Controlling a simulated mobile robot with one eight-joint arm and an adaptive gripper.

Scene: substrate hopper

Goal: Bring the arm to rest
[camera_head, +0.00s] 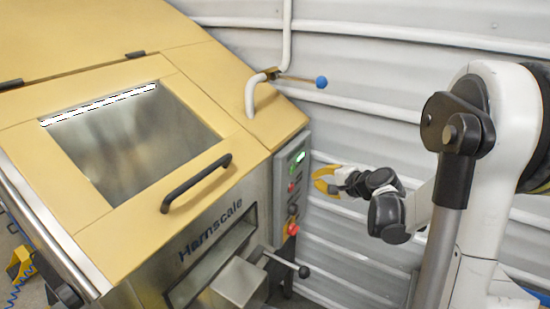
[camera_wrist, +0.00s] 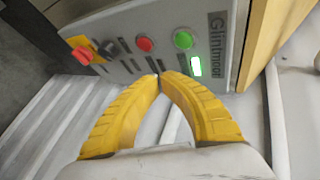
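My gripper (camera_head: 318,182) is to the right of the hopper's control panel, a short way off it, with the arm reaching in from the right. In the wrist view its two yellow fingers (camera_wrist: 158,76) curve inward and meet at their tips, with nothing between them. The control panel (camera_head: 291,185) lies beyond the fingertips in the wrist view (camera_wrist: 130,22), with a red button (camera_wrist: 145,44), a green button (camera_wrist: 183,39) and a lit green indicator (camera_wrist: 196,67). Whether the fingertips touch the panel is hard to tell, but the head view shows a gap.
The hopper (camera_head: 225,75) has a tan lid with a window and a black handle (camera_head: 196,183). A blue-knobbed lever (camera_head: 321,82) sticks out above my gripper. A black-knobbed lever (camera_head: 303,271) is below. A corrugated wall (camera_head: 390,75) stands behind.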

